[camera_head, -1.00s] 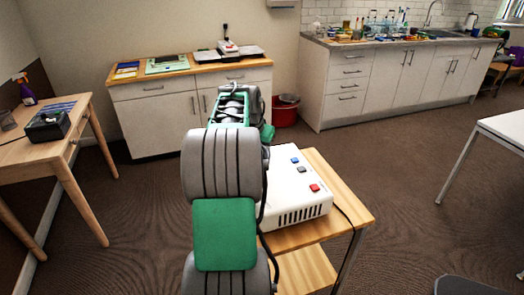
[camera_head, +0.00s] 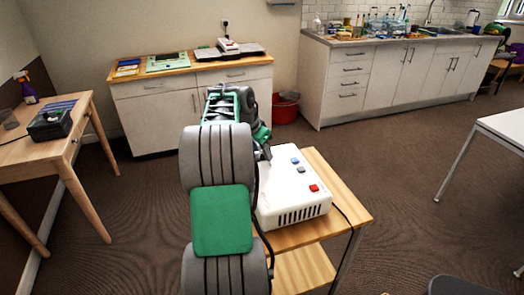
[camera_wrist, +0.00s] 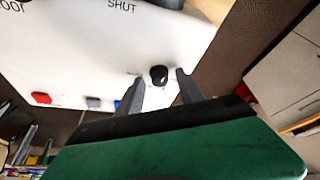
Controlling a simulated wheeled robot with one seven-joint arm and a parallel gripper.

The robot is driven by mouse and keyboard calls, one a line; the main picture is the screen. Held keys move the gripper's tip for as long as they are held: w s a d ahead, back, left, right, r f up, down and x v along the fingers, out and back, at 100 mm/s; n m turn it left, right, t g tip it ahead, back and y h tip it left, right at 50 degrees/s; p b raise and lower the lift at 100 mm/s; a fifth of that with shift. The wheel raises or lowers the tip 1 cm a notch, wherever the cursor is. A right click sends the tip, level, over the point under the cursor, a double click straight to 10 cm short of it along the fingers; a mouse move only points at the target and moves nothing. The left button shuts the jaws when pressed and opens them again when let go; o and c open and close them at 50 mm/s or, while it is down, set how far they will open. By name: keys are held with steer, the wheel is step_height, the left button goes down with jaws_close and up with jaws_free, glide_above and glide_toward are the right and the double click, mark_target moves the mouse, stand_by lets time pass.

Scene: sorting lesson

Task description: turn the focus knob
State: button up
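The white box (camera_head: 298,205) stands on a small wooden table and has a red, a grey and a blue button on top. In the wrist view the box (camera_wrist: 75,50) shows a small black knob (camera_wrist: 158,75). My gripper (camera_wrist: 160,75) is open, with one grey finger on each side of the knob in the picture. Gaps show between the knob and both fingers. I cannot tell whether the fingertips reach down around it. In the head view my arm hides the knob and most of my gripper (camera_head: 264,153).
The small wooden table (camera_head: 345,195) has bare wood right of the box, and a black cable runs over it. A wooden desk (camera_head: 25,150) stands at left. A white cabinet (camera_head: 160,115) and a red bin (camera_head: 285,108) are behind. Open carpet lies to the right.

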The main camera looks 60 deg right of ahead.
steer(key=v, duration=0.7)
steer(key=shift+a+r, duration=0.2)
steer(key=shift+r, duration=0.2)
steer(key=shift+w, duration=0.1)
steer(key=w+a+r+n+t+p, duration=0.15)
steer(key=w+a+n, duration=0.4)
steer(key=a, duration=0.75)
steer(key=w+a+r+n+t+p, duration=0.15)
steer(key=w+a+n, duration=0.45)
steer(key=a, duration=0.7)
steer(key=s+a+f+n+y, duration=0.1)
steer(key=s+a+f+n, duration=0.1)
steer(key=a, duration=0.7)
steer(key=s+a+f+n+t+y, duration=0.1)
steer(key=a+n, duration=0.3)
steer(key=a, duration=0.5)
steer(key=s+a+f+n+y+p, duration=0.1)
steer(key=s+a+f+n+y, duration=0.1)
steer(key=a, duration=0.7)
steer(key=shift+s+f+n, duration=0.85)
steer(key=shift+f+n, duration=0.1)
